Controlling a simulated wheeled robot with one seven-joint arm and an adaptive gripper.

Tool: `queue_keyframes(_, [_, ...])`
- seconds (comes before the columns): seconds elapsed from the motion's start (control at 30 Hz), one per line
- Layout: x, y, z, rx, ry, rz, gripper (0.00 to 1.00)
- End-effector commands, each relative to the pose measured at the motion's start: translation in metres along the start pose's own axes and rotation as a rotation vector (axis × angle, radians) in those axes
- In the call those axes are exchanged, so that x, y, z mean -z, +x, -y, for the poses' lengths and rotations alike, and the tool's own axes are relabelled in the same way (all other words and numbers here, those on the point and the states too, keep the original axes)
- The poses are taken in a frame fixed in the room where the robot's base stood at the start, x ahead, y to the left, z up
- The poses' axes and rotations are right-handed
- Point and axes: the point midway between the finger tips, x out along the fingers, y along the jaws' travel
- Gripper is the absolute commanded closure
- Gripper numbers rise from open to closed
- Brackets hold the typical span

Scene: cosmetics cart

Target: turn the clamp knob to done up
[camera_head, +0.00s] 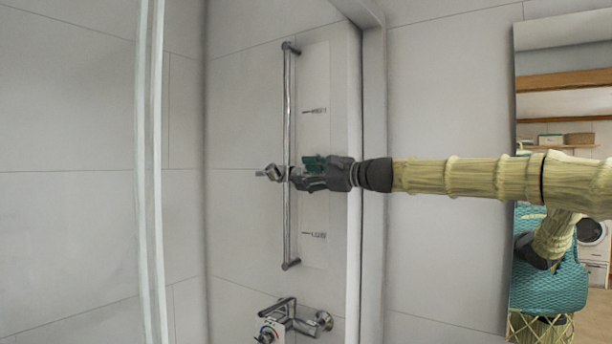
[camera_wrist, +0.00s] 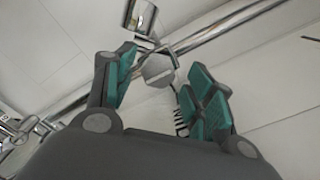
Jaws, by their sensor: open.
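The clamp knob (camera_wrist: 157,70) is a grey faceted knob on the clamp at the chrome rail, in the upper middle of the wrist view. My gripper (camera_wrist: 162,64) is open, with its green-padded fingers on either side of the knob. Gaps show between pads and knob, and I cannot tell whether either finger touches it. In the head view my gripper (camera_head: 303,172) reaches from the right to the rail and hides the knob. The clamp's chrome holder (camera_head: 271,173) sticks out left of the rail; it also shows at the top of the wrist view (camera_wrist: 141,17).
The vertical chrome rail (camera_head: 288,110) runs along the tiled shower wall, with two small dark marks beside it. A chrome mixer tap (camera_head: 292,318) is below. A white upright post (camera_head: 151,170) stands at left, and a mirror (camera_head: 560,60) at right.

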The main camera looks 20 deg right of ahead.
Motion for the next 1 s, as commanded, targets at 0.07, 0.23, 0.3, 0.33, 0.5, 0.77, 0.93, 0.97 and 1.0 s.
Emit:
queue_keyframes(0.07, [0.0, -0.007, 0.001, 0.001, 0.0, 0.0, 0.46])
queue_keyframes(0.23, [0.0, -0.03, 0.002, 0.002, 0.0, 0.001, 0.46])
queue_keyframes(0.3, [0.0, -0.041, 0.001, 0.002, 0.0, 0.001, 0.46])
queue_keyframes(0.33, [0.0, -0.045, 0.002, 0.003, 0.001, 0.001, 0.46])
queue_keyframes(0.5, [0.0, -0.069, 0.002, 0.002, 0.0, 0.001, 0.46])
queue_keyframes(0.77, [0.001, -0.101, 0.002, 0.002, 0.002, 0.001, 0.46])
queue_keyframes(0.93, [0.002, -0.113, 0.003, 0.003, 0.001, 0.0, 0.46])
queue_keyframes(0.97, [0.001, -0.114, 0.003, 0.003, 0.001, 0.0, 0.46])
queue_keyframes(1.0, [0.001, -0.116, 0.003, 0.003, 0.001, 0.0, 0.46])
